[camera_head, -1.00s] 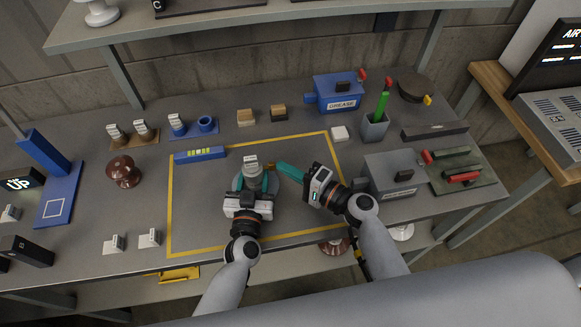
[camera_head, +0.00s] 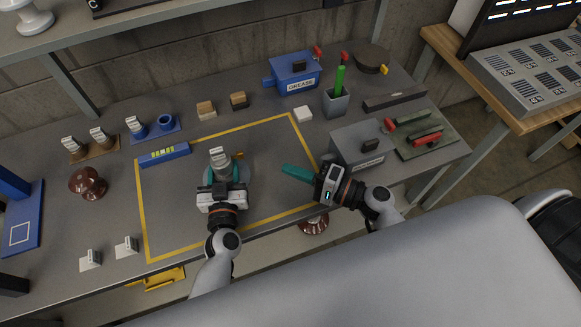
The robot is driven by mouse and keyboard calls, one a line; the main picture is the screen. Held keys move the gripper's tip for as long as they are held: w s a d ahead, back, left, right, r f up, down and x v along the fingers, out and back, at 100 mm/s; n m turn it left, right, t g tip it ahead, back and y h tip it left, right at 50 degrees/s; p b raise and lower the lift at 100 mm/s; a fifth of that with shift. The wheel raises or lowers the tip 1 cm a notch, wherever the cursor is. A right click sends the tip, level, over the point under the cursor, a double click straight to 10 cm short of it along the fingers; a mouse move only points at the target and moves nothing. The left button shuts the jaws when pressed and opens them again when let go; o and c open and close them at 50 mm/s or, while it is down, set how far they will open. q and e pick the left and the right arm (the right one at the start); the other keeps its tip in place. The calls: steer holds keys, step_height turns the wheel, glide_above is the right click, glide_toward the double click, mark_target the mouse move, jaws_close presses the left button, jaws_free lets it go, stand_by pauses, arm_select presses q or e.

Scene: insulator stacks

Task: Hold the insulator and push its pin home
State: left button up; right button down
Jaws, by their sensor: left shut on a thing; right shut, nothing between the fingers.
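The insulator (camera_head: 220,160), a grey metal cap with a white label above a disc, stands inside the yellow outline on the bench. My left gripper (camera_head: 224,174) is shut on it from the front, its teal fingers on either side. The gripper body hides the insulator's lower front. A small orange-brown pin (camera_head: 239,155) sticks out at the right side of the cap; how deep it sits I cannot tell. My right gripper (camera_head: 286,169) is shut and empty, its teal fingertips pointing left towards the insulator with a clear gap between.
The yellow outline (camera_head: 140,207) is otherwise mostly clear. A blue level (camera_head: 163,155) lies on its left back edge. A grey box (camera_head: 357,147) stands right of my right gripper. A brown insulator (camera_head: 88,183) stands left. A grease box (camera_head: 293,75) and a tool cup (camera_head: 336,101) stand behind.

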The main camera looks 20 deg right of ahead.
arm_select(q)
steer(key=shift+w+r, duration=0.1)
steer(key=shift+r, duration=0.05)
steer(key=o, duration=1.1)
steer(key=shift+o, duration=0.2)
